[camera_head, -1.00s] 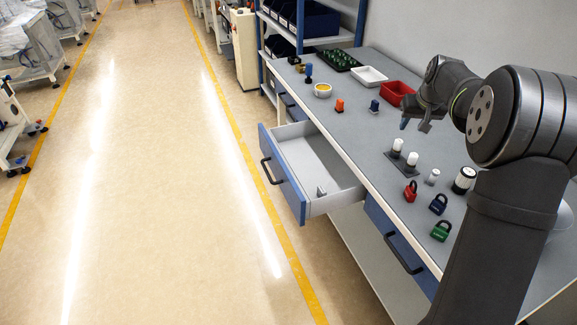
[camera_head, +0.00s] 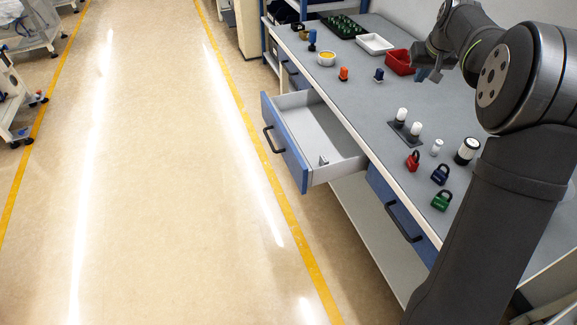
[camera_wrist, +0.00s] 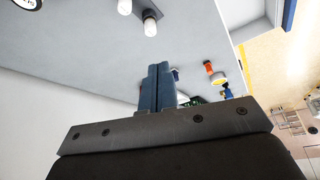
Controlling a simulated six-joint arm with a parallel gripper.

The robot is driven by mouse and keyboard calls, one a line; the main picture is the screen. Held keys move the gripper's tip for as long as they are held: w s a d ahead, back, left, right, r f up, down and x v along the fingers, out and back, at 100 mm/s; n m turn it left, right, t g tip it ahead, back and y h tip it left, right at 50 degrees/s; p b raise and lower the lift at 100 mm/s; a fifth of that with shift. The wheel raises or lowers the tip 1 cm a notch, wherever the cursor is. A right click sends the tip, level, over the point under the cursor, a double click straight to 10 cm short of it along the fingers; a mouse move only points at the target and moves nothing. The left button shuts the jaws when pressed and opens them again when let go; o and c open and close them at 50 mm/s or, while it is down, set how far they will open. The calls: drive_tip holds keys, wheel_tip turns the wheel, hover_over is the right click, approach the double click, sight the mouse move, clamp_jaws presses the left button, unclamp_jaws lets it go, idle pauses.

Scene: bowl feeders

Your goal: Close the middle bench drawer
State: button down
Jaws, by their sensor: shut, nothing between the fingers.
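The middle bench drawer (camera_head: 284,150) is pulled far out from the bench front, with a blue front panel, a black handle (camera_head: 273,141) and a pale inside. A corner of the open drawer also shows at the top right of the wrist view (camera_wrist: 262,18). My gripper (camera_head: 430,74) is above the far right part of the bench top, near the red tray and well away from the drawer. In the wrist view its blue fingers (camera_wrist: 157,88) are together and hold nothing.
The grey bench top (camera_head: 350,88) carries a red tray (camera_head: 400,63), a white tray (camera_head: 375,44), a yellow-filled bowl (camera_head: 327,58), bulbs on a dark base (camera_head: 407,131) and padlocks (camera_head: 441,173). A closed blue drawer (camera_head: 400,215) is nearer. The floor (camera_head: 170,150) beside the drawer is clear.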

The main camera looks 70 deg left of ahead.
drive_tip(key=s+a+f+n+y, duration=0.25)
drive_tip(key=s+a+n, duration=0.25)
drive_tip(key=s, duration=0.6)
drive_tip(key=s+a+f+n+y, duration=0.1)
drive_tip(key=s+a+n+y, duration=0.35)
drive_tip(key=s, duration=0.65)
drive_tip(key=s+d+r+n+t+y, duration=0.1)
drive_tip(key=s+d+n+y, duration=0.3)
drive_tip(key=s, duration=0.5)
drive_tip(key=s+d+r+n+t+y, duration=0.1)
drive_tip(key=s+d+r+n+y, duration=0.1)
drive_tip(key=s+d+n, duration=0.55)
wheel_tip(320, 180, down, 37)
drive_tip(key=s+a+m, duration=0.1)
drive_tip(key=s+a, duration=0.1)
drive_tip(key=a, duration=0.1)
drive_tip(key=w+a+f, duration=0.1)
drive_tip(key=w+a, duration=0.5)
drive_tip(key=a, duration=0.3)
drive_tip(key=shift+w, duration=0.4)
drive_tip(key=shift+a, duration=0.1)
